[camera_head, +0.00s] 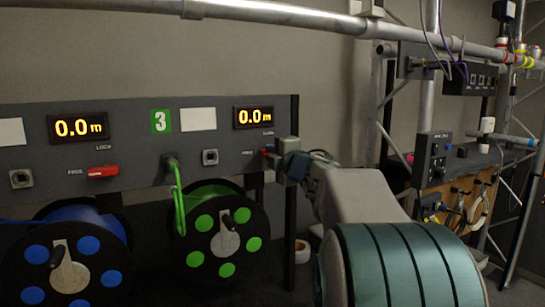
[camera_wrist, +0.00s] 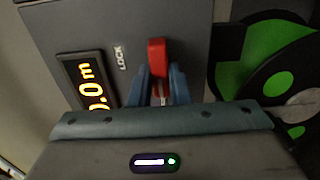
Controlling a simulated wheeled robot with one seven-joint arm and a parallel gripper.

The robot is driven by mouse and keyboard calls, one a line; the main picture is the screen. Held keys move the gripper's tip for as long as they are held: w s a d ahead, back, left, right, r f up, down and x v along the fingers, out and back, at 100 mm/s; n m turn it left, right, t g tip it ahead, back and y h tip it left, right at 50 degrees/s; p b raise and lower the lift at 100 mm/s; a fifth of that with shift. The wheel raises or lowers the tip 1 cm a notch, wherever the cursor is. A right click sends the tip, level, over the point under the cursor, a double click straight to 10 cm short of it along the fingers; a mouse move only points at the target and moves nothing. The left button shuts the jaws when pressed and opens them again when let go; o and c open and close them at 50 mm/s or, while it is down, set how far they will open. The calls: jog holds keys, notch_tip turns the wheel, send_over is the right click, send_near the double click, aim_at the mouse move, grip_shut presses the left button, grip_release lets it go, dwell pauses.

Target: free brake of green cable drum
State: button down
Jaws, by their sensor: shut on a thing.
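The green cable drum (camera_head: 222,240) has a dark flange with green discs and a crank, below a panel marked with a green 3. It also shows in the wrist view (camera_wrist: 262,55) at the right. Its red brake lever (camera_wrist: 157,55) stands out from the grey panel, beside the word LOCK. In the head view the lever (camera_head: 266,152) is mostly hidden by my gripper (camera_head: 282,160). In the wrist view the blue fingers of my gripper (camera_wrist: 160,88) are on both sides of the lever, shut on its lower part.
A blue cable drum (camera_head: 70,250) stands at the left, with its own red lever (camera_head: 103,171) lying level beside FREE. Both displays (camera_head: 253,117) read 0.0 m. A green cable (camera_head: 177,195) runs from a panel socket to the drum. A truss pipe (camera_head: 270,14) crosses above.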

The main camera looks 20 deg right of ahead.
dwell(0.3)
jog(key=c, duration=1.4)
grip_release()
jog(key=shift+o, duration=0.2)
jog(key=shift+s, duration=0.1)
jog(key=s, duration=1.3)
jog(key=shift+s+d+b, duration=0.25)
jog(key=shift+s+b, duration=0.1)
jog(key=s+a+f+m+g+h+p, duration=0.1)
jog(key=s+a+f+m+g+h, duration=0.15)
jog(key=f+m, duration=0.3)
jog(key=s+a+f+m+g+h, duration=0.1)
jog(key=a+f+m+g, duration=0.15)
jog(key=f+m, duration=0.3)
jog(key=s+a+f+m+g+h+p, duration=0.1)
jog(key=s+f+m+g, duration=0.1)
jog(key=f+m+g, duration=0.3)
jog(key=s+a+f+m+g+y, duration=0.2)
jog(key=s+a+f+g+y, duration=0.2)
jog(key=s+a+f, duration=0.8)
jog(key=shift+s+f+m+g+p, duration=0.4)
jog(key=shift+s+f+g, duration=0.15)
jog(key=shift+s, duration=0.4)
